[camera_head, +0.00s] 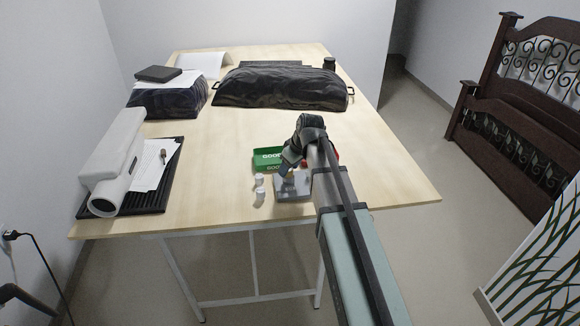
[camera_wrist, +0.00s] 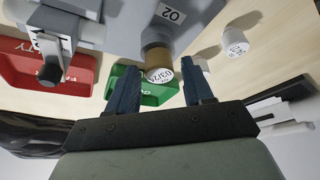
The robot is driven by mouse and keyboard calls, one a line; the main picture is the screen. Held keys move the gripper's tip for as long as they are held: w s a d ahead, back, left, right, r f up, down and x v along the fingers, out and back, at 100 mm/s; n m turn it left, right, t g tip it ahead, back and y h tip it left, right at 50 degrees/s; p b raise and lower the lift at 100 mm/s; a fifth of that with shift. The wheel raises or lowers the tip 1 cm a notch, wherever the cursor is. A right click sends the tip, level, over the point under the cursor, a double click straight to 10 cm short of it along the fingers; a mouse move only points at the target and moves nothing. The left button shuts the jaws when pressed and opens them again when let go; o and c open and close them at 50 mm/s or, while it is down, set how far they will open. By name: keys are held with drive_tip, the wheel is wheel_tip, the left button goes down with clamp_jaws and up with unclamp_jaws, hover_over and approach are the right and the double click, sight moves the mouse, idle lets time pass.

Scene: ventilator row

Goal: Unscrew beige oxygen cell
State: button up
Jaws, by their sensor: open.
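The beige oxygen cell (camera_wrist: 156,57) has a white end label with a handwritten date. It sits in a grey ventilator block (camera_wrist: 120,30) marked O2, which also shows in the head view (camera_head: 295,191). My gripper (camera_wrist: 159,68) is open, with a blue finger on either side of the cell's labelled end. I cannot tell whether either finger touches it. In the head view my gripper (camera_head: 287,170) points down over the block, and the cell is mostly hidden there.
A green tray (camera_head: 266,152) marked GOOD lies behind the block; a red tray (camera_wrist: 82,80) is partly hidden by my arm in the head view. Two white cells (camera_head: 260,197) stand left of the block. A dark knob (camera_wrist: 50,73) projects from the block.

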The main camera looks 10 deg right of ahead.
drive_tip(key=shift+m+h, duration=0.3)
drive_tip(key=shift+m, duration=0.5)
drive_tip(key=m, duration=0.2)
drive_tip(key=m+t+h, duration=0.1)
drive_tip(key=m, duration=0.1)
drive_tip(key=shift+a+h, duration=0.15)
drive_tip(key=shift+h, duration=0.15)
drive_tip(key=m+h, duration=0.1)
drive_tip(key=m, duration=0.4)
drive_tip(key=shift+h, duration=0.4)
drive_tip(key=shift+w, duration=0.25)
drive_tip(key=shift+c, duration=0.2)
drive_tip(key=c, duration=0.8)
drive_tip(key=n+y, duration=0.2)
drive_tip(key=n, duration=0.3)
drive_tip(key=shift+n, duration=0.5)
